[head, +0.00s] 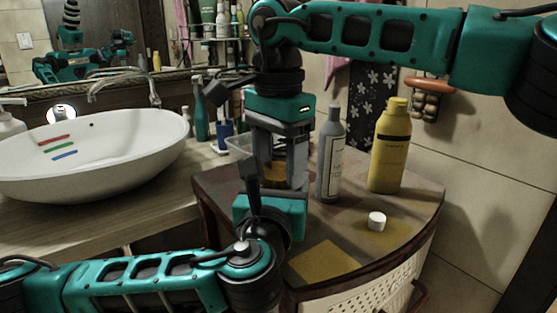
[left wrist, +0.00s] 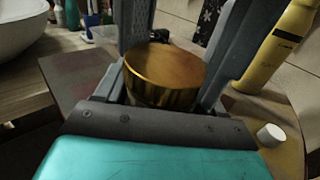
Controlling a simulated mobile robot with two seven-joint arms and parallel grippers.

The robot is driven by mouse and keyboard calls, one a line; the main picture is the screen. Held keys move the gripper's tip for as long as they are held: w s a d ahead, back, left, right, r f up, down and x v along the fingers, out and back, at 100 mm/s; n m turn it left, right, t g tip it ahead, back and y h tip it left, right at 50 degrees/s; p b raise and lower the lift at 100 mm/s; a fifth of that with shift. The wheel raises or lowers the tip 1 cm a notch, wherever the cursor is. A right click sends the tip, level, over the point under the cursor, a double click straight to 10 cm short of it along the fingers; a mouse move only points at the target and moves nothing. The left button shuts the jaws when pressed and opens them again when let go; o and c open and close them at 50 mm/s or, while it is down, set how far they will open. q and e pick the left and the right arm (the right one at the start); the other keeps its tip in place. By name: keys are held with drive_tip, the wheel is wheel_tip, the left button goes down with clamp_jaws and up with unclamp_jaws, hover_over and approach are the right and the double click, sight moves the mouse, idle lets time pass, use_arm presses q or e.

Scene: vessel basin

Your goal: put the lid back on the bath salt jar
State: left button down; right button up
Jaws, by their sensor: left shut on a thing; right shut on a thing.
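The gold lid (head: 275,173) of the bath salt jar is between the fingers of my right gripper (head: 281,160), which points straight down and is shut on it. In the left wrist view the lid (left wrist: 165,76) looks level, with grey fingers on both sides. My left gripper (head: 275,190) comes from the front, just below the lid, and is shut on what appears to be the jar. The jar is almost wholly hidden by the grippers and the lid. I cannot tell whether the lid touches the jar's rim.
A grey bottle (head: 330,155) stands close right of the grippers. A yellow bottle (head: 390,148) and a small white cap (head: 376,221) are further right on the corner cabinet (head: 412,212). A white basin (head: 95,165) is at left.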

drive_tip(key=o, duration=1.2)
drive_tip(key=shift+r, duration=2.25)
drive_tip(key=shift+c, duration=0.5)
wheel_tip(320, 180, up, 2)
drive_tip(key=shift+a+r+n, duration=0.15)
drive_tip(key=shift+n, duration=0.85)
drive_tip(key=shift+r+n, duration=0.6)
drive_tip(key=shift+n, duration=0.1)
